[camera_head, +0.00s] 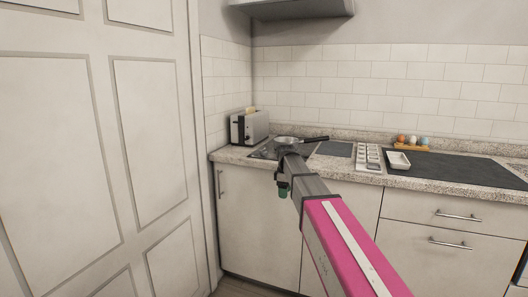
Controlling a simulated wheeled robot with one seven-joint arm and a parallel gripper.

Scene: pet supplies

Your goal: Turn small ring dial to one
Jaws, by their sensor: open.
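A dark cooktop (264,151) is set into the speckled counter, beside the toaster. A pan (288,142) with a dark handle pointing right sits on it. No small ring dial can be made out; my arm covers part of the cooktop's front. My arm reaches in from the lower right. My gripper (284,188) shows small and dark at its far end, in front of the counter edge and below the pan. It is open, and I see nothing held in it. Its fingertips are hard to make out.
A toaster (249,127) with bread stands left of the pan. A pale tray with compartments (368,158), a small white dish (399,160) and a wooden holder (411,147) with several eggs are to the right. A tall white door (150,130) fills the left side.

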